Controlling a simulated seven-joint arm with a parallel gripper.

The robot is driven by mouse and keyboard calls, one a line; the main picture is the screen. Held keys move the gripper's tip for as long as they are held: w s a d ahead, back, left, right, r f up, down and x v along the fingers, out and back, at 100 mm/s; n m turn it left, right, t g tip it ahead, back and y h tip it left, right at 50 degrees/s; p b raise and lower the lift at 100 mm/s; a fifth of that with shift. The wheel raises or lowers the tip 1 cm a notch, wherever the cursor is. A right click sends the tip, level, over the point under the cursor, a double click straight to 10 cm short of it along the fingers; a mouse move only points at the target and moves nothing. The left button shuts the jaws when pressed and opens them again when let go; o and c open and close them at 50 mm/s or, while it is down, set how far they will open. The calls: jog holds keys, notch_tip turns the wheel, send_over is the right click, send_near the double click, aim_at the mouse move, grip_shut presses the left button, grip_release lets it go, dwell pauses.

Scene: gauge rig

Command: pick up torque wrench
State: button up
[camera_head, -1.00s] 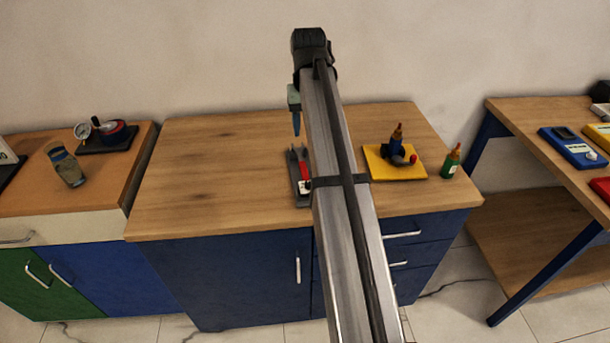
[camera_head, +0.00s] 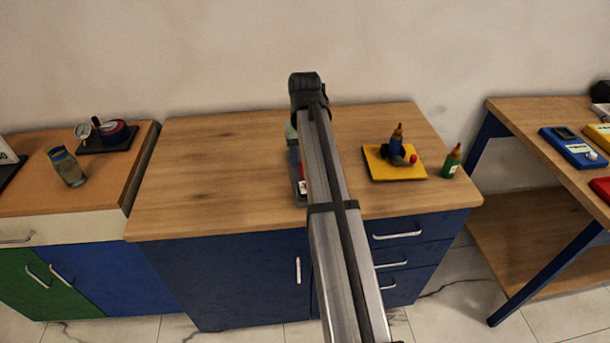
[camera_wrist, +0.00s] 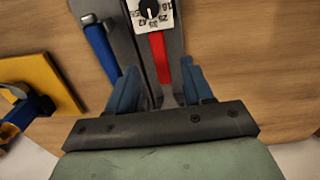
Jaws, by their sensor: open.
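The torque wrench appears to be the red-handled tool (camera_wrist: 158,55) with a white numbered dial (camera_wrist: 152,12) at its upper end, lying on a grey tray (camera_wrist: 180,42). In the head view a bit of its red and white (camera_head: 301,185) shows beside my arm; the rest is hidden. My gripper (camera_wrist: 159,72) is open, with one blue finger on each side of the red handle and a gap on both sides. I cannot tell its exact height above the tray. In the head view my arm covers most of the gripper.
A blue-handled tool (camera_wrist: 101,52) lies close to the left finger in the wrist view. A yellow board (camera_head: 385,172) with a small bottle and parts stands to the right, with a green bottle (camera_head: 452,162) beyond. The wooden top (camera_head: 210,170) left of the tray is clear.

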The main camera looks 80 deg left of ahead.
aim_at(302, 191)
jog(key=f, duration=0.4)
jog(key=shift+d+f, duration=0.2)
jog(key=shift+d, duration=0.05)
grip_shut()
dwell(0.4)
